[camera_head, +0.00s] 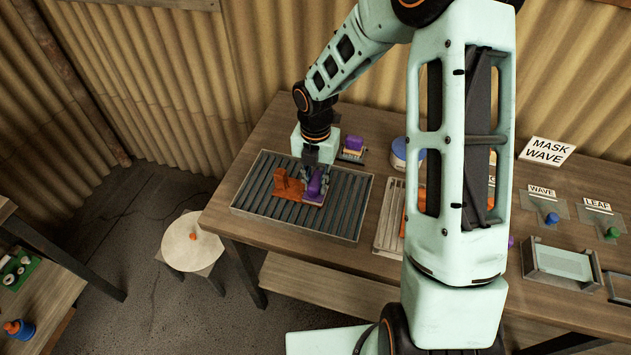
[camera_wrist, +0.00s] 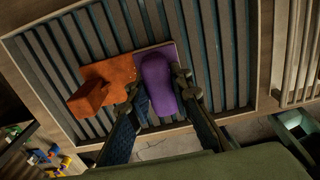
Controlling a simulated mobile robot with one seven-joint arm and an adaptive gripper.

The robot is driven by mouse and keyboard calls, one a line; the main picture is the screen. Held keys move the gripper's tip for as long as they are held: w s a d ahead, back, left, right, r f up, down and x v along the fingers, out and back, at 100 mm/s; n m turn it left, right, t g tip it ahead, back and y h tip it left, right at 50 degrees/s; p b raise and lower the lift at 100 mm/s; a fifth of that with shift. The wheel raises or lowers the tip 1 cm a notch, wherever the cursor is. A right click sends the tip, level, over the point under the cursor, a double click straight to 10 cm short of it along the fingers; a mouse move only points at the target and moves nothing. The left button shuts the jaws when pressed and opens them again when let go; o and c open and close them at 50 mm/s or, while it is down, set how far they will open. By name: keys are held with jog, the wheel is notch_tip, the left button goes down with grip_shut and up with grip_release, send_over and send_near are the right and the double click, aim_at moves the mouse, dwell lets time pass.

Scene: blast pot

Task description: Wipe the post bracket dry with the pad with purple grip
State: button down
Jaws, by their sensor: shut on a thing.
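The post bracket (camera_head: 285,187) is orange-brown and sits on the slatted grey tray (camera_head: 345,225). It also shows in the wrist view (camera_wrist: 105,82), with a raised post at its left end. My gripper (camera_head: 316,180) is shut on the purple grip of a pad (camera_wrist: 158,85). The pad is over the right part of the bracket, and the two look close together. I cannot tell whether the pad presses on it. My gripper's fingers (camera_wrist: 165,98) lie on both sides of the purple grip. The pad's underside is hidden.
Another small block with purple and yellow (camera_head: 353,145) stands behind the tray. A blue and white tub (camera_head: 403,155) and a pale rack (camera_head: 386,235) are to the right. Signs and small knobbed plates lie farther right. A round stool (camera_head: 192,248) stands left of the table.

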jog(key=shift+w+a, duration=0.2)
jog(key=shift+a, duration=0.35)
jog(key=shift+w+a, duration=0.2)
jog(key=shift+a, duration=0.35)
jog(key=shift+w+a, duration=0.1)
jog(key=shift+a, duration=0.15)
jog(key=shift+d, duration=0.1)
jog(key=shift+s+d+p, duration=0.2)
jog(key=shift+s+d, duration=0.05)
jog(key=shift+d, duration=0.25)
jog(key=shift+s+d+p, duration=0.2)
jog(key=shift+d, duration=0.25)
jog(key=shift+d, duration=0.15)
jog(key=shift+s+d, duration=0.1)
jog(key=shift+d, duration=0.05)
jog(key=shift+w+a, duration=0.2)
jog(key=shift+a, duration=0.35)
jog(key=shift+w+a, duration=0.2)
jog(key=shift+a, duration=0.35)
